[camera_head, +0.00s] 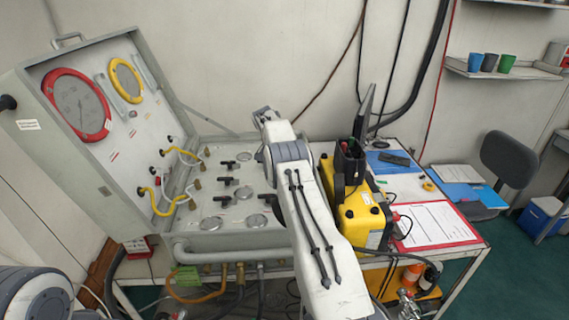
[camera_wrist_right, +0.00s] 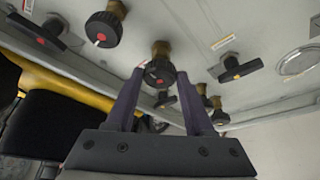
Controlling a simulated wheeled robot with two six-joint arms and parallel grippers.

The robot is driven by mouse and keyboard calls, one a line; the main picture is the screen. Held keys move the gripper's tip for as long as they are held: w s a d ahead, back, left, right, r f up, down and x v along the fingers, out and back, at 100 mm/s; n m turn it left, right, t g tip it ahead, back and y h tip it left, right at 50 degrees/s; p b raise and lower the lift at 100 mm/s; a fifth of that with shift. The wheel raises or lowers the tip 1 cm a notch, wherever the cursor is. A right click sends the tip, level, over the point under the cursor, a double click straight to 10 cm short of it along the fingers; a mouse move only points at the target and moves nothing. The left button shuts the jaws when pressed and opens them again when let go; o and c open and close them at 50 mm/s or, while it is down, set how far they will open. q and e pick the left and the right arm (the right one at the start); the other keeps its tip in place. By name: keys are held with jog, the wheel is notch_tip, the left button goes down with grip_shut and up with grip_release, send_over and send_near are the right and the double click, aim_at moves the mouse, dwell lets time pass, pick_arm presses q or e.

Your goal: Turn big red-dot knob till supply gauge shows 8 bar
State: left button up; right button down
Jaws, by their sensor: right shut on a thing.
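My right gripper (camera_wrist_right: 160,78) is shut on a round black knob (camera_wrist_right: 160,73) with a red dot, on a brass stem; one finger lies on each side of it. In the head view my right arm hides this knob and the gripper. The open panel case (camera_head: 187,90) has a large red-rimmed gauge (camera_head: 77,104) and a smaller yellow-rimmed gauge (camera_head: 126,80) in its lid. Small round gauges (camera_head: 257,220) sit on the panel face. I cannot tell which gauge is the supply one, and no needle can be read. My left gripper is out of view.
In the right wrist view, another black knob (camera_wrist_right: 104,29) and a red-marked handle (camera_wrist_right: 37,32) are to the left, and a yellow-marked handle (camera_wrist_right: 237,68) to the right. A yellow case (camera_head: 364,215) stands right of the panel, beside a red-edged clipboard (camera_head: 433,224).

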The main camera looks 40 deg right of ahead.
dwell(0.4)
jog(key=shift+c, duration=1.4)
grip_release()
jog(key=shift+a+r, duration=0.1)
jog(key=shift+a+r+b, duration=0.1)
jog(key=shift+r+b, duration=0.2)
jog(key=b+v, duration=0.2)
jog(key=v, duration=0.7)
jog(key=shift+r, duration=0.3)
jog(key=shift+a, duration=0.1)
